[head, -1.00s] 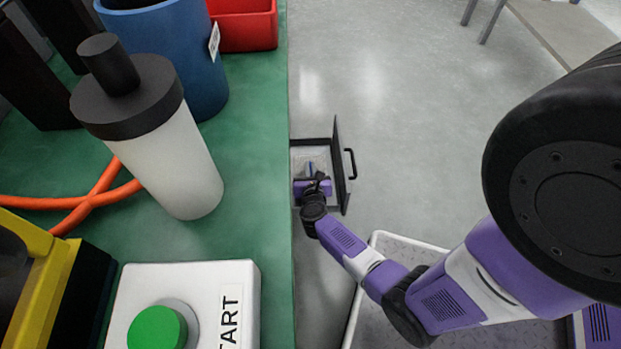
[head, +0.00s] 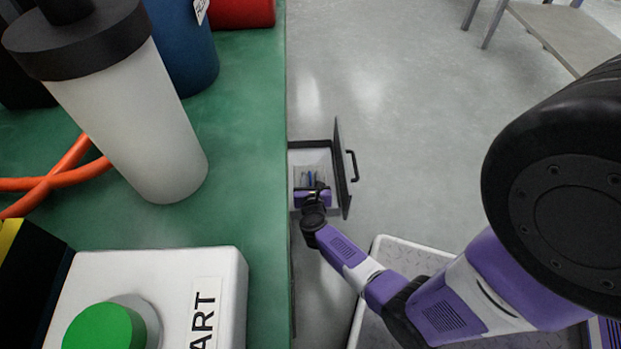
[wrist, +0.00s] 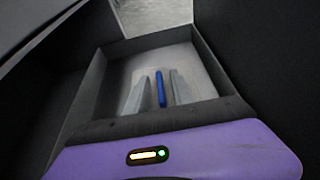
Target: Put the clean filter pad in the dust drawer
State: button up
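The dust drawer (head: 341,170) stands pulled out beside the green bench, with a dark front, a black handle and a light floor. My gripper (head: 311,180) reaches down into it. In the wrist view my two grey fingers (wrist: 159,92) stand apart over the pale drawer floor. The blue pad also shows small in the head view (head: 310,177). Whether it touches the floor is unclear.
Dark walls rise close around my gripper in the wrist view. On the green bench (head: 245,150) are a white bottle-like canister (head: 140,120), an orange cable (head: 60,165) and a white box with a green button (head: 110,325). Grey floor (head: 430,130) is open beyond the drawer.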

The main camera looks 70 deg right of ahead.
jog(key=shift+r, duration=0.1)
jog(key=shift+a+r, duration=0.15)
jog(key=shift+a, duration=0.05)
jog(key=p+v, duration=0.4)
jog(key=v, duration=0.7)
jog(key=shift+s+a+r+p, duration=0.1)
jog(key=shift+s+a+p, duration=0.1)
jog(key=shift+p, duration=0.1)
jog(key=s+a+r+m+t+y, duration=0.3)
jog(key=a+r+m, duration=0.4)
jog(key=r, duration=0.3)
jog(key=s+a+r+m+t+y, duration=0.3)
jog(key=s+a+r+m+y, duration=0.1)
jog(key=a+r+m, duration=0.4)
jog(key=s+a+r+m+t+y, duration=0.3)
jog(key=a+r+m, duration=0.4)
jog(key=a+r, duration=0.4)
jog(key=shift+s+r+t+y, duration=0.4)
jog(key=shift+s+r+y, duration=0.15)
jog(key=shift+r+y, duration=0.75)
jog(key=shift+a, duration=0.1)
